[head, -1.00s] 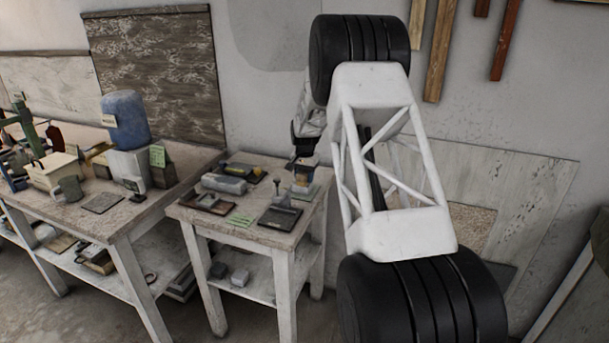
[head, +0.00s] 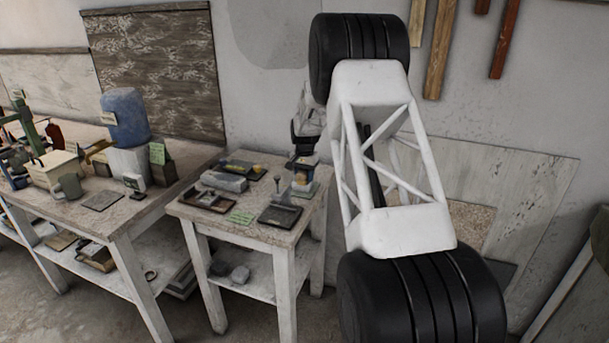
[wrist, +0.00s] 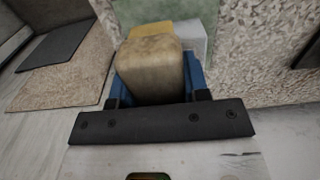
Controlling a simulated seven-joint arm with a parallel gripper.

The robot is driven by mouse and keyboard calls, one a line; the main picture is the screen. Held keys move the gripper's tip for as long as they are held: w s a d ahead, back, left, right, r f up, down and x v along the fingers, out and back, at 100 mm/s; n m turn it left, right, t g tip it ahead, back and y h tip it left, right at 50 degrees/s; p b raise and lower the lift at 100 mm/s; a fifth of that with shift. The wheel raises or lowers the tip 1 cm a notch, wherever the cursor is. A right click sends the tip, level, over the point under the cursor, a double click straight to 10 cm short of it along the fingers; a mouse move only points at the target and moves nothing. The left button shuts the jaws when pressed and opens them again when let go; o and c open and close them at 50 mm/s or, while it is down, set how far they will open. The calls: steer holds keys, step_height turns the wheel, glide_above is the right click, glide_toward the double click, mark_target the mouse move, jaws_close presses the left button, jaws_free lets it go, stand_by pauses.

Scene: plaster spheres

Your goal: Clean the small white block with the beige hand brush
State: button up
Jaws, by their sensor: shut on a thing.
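My gripper (wrist: 157,82) has blue fingers, one on each side of the beige hand brush (wrist: 153,58), and is shut on it. The brush's rounded body fills the space between the fingers, and a yellowish part shows at its far end. A small white block (wrist: 194,38) is just beyond the brush on the right, partly hidden by it; I cannot tell whether they touch. In the head view my gripper (head: 305,160) is small, over the back right of the small table, and my arm hides part of that area.
The small table (head: 190,207) also bears a grey block (head: 224,182), a dark tray (head: 280,216) and a green note (head: 240,218). A larger table with a blue container (head: 126,122) stands to the left. The wall is close behind.

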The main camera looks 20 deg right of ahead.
steer(key=shift+f, duration=0.3)
steer(key=shift+s+a, duration=0.1)
steer(key=shift+s+a, duration=0.25)
steer(key=shift+a, duration=0.05)
steer(key=shift+s+a, duration=0.1)
stand_by(0.5)
steer(key=shift+s+a, duration=0.25)
steer(key=shift+s, duration=0.05)
stand_by(0.4)
steer(key=shift+w+d, duration=0.1)
steer(key=shift+w+d, duration=0.7)
stand_by(0.4)
